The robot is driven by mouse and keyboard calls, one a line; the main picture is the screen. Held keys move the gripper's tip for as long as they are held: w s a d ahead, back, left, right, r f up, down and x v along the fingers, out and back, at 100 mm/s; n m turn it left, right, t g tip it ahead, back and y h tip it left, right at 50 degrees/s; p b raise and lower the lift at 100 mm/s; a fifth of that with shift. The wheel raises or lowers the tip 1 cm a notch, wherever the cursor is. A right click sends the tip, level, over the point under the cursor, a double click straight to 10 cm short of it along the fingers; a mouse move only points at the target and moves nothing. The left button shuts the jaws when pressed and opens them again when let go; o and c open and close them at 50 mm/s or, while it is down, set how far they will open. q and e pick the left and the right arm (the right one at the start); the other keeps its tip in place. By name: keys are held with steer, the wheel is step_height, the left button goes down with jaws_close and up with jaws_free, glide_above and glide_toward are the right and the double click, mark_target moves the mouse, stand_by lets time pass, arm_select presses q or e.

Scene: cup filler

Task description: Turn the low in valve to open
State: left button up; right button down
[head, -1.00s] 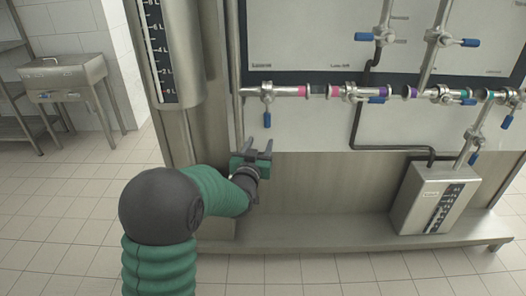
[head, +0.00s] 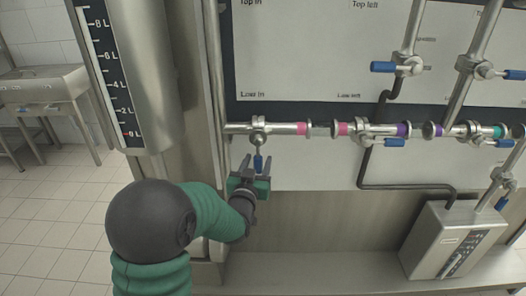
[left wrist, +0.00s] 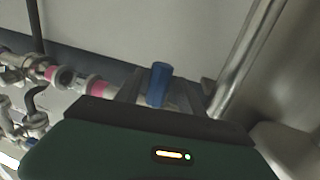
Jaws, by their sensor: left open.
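My right gripper is not in view.
More blue-handled valves (head: 392,142) follow to the right on the same pipe, with pink, purple and teal bands. A steel control box (head: 444,240) stands at lower right. A vertical steel tube (head: 213,90) runs close left of the valve. A level gauge (head: 104,75) is farther left.

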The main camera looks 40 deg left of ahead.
arm_select(q)
steer(key=shift+r, duration=0.25)
steer(key=shift+s+d+r, duration=0.1)
steer(key=shift+d+r, duration=0.05)
steer(key=shift+d, duration=0.25)
steer(key=shift+c, duration=0.6)
steer(key=shift+a, duration=0.25)
jaws_close()
